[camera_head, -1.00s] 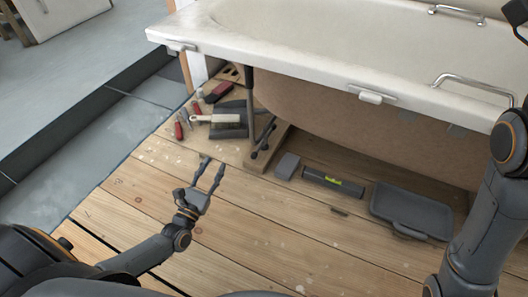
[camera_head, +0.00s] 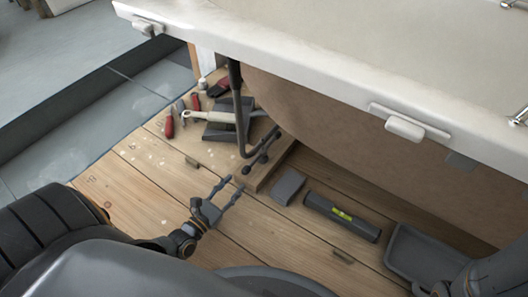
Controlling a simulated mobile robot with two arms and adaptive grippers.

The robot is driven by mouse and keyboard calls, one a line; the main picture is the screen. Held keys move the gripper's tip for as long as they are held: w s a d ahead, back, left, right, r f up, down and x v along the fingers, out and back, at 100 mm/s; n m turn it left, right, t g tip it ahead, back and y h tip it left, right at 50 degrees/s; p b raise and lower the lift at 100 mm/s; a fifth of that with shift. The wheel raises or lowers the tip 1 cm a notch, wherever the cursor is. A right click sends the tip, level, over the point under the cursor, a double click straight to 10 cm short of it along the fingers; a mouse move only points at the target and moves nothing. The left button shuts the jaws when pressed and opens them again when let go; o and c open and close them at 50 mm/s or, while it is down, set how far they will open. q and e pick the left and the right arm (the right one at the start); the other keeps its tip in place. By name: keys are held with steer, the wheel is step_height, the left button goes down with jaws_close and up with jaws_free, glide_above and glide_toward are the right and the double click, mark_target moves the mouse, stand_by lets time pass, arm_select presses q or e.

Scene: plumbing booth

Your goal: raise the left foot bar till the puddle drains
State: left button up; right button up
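A dark bar (camera_head: 262,150) with rounded knobs stands low under the tub's left end, at the foot of a dark upright pipe (camera_head: 238,105). It looks like the left foot bar. My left gripper (camera_head: 236,184) is open and empty, its two fingers pointing up toward the bar. In the picture its tips are just below and left of the bar's lower end, apart from it. The white tub (camera_head: 300,45) fills the top; I see no clear puddle in its visible part.
A small grey block (camera_head: 289,187), a level with a green vial (camera_head: 341,216) and a dark tray-like case (camera_head: 424,252) lie right of the bar. Bare floorboards (camera_head: 135,170) lie left of my gripper.

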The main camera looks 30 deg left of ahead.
mark_target(257, 157)
arm_select(q)
steer(key=w+b, duration=0.2)
steer(key=w, duration=0.2)
steer(key=w+b, duration=0.2)
steer(key=w, duration=0.2)
steer(key=w+d+b, duration=0.1)
steer(key=w+b, duration=0.1)
steer(key=w, duration=0.2)
steer(key=shift+w, duration=0.7)
steer(key=shift+r, duration=0.1)
jaws_close()
